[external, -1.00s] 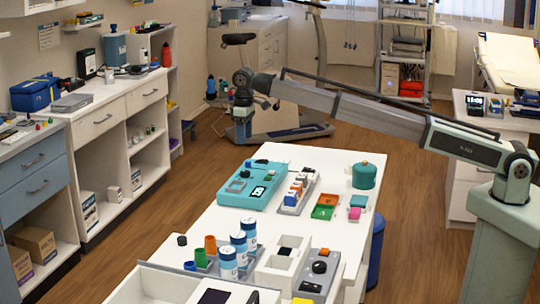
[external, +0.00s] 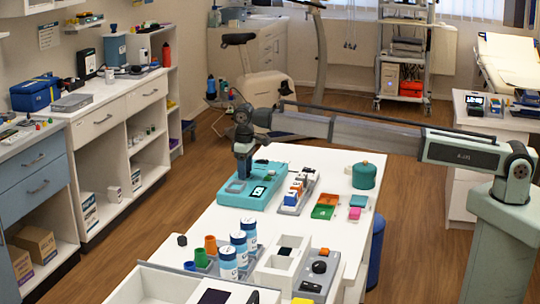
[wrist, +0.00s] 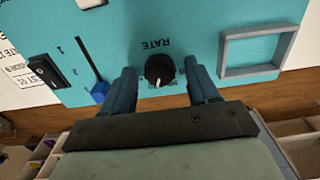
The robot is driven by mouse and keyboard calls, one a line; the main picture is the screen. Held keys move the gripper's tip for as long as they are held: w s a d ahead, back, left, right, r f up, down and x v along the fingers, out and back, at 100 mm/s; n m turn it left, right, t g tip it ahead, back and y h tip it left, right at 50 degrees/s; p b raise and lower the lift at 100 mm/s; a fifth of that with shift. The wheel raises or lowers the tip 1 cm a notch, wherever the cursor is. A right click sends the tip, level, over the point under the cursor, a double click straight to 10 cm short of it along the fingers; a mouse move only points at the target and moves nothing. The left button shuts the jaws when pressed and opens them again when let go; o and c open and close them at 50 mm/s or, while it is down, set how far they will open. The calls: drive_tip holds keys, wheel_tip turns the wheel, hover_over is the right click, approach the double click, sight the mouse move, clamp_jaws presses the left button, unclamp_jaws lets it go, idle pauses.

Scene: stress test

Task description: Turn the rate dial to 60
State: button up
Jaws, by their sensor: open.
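The teal console (external: 270,198) lies on the white table; its face fills much of the wrist view. The rate dial (wrist: 160,68) is a round black knob with a white pointer mark at its lower edge in the wrist view. The word RATE reads upside down above it; the scale numbers are too small to read. My gripper (wrist: 160,80) is open, with one blue-grey finger on each side of the dial. I cannot tell whether either finger touches it. In the external view my gripper (external: 242,172) points down at the console's far left, hiding the dial.
On the console, a black rocker switch (wrist: 44,72) and a blue slider (wrist: 98,92) lie left of the dial; a grey square frame (wrist: 257,52) lies right. A grey tray (external: 296,192) of small coloured blocks and a green pot (external: 364,176) stand nearby on the table.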

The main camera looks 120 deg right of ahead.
drive_tip(key=shift+c, duration=0.3)
drive_tip(key=c, duration=1)
drive_tip(key=shift+o, duration=0.2)
drive_tip(key=n, duration=0.4)
drive_tip(key=shift+n, duration=0.4)
drive_tip(key=n, duration=0.9)
drive_tip(key=shift+n, duration=2.1)
